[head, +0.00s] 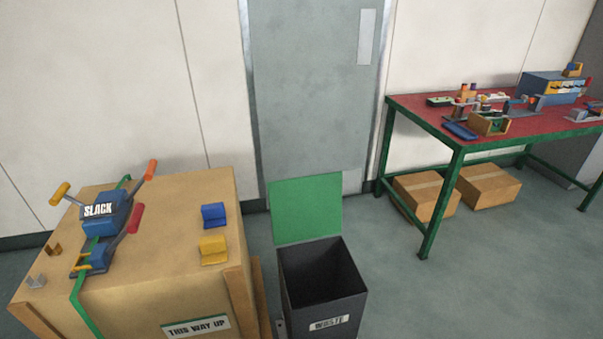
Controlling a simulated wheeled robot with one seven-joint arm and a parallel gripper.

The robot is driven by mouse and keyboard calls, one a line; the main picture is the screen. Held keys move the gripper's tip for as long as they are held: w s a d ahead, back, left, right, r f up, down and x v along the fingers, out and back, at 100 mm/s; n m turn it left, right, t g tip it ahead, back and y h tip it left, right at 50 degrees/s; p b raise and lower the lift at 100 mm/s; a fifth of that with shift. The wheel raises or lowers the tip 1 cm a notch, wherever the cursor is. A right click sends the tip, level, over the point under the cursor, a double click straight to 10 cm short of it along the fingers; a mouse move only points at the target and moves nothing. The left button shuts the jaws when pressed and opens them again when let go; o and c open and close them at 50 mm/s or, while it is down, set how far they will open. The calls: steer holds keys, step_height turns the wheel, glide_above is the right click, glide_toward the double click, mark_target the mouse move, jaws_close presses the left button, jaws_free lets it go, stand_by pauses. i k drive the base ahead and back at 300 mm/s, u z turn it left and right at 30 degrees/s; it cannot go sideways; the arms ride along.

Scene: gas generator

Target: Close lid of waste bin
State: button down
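The waste bin (322,301) is a dark grey open-topped box on the floor, with a white "WASTE" label on its front. Its green lid (307,209) stands open and upright at the bin's back edge, in front of the grey door. The inside of the bin looks dark and empty, though its bottom is hard to see. My gripper is not in view.
A large wooden crate (165,275) stands close at the bin's left, with a strap tensioner (103,222) and small blue and yellow blocks on top. A green-framed workbench (433,122) with tools is at right, cardboard boxes (424,193) under it. Floor right of the bin is clear.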

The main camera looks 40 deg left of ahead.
mark_target(310, 206)
steer(key=u, duration=0.5)
steer(key=i, duration=0.95)
steer(key=u, duration=0.95)
steer(key=i, duration=0.45)
steer(key=u, duration=0.3)
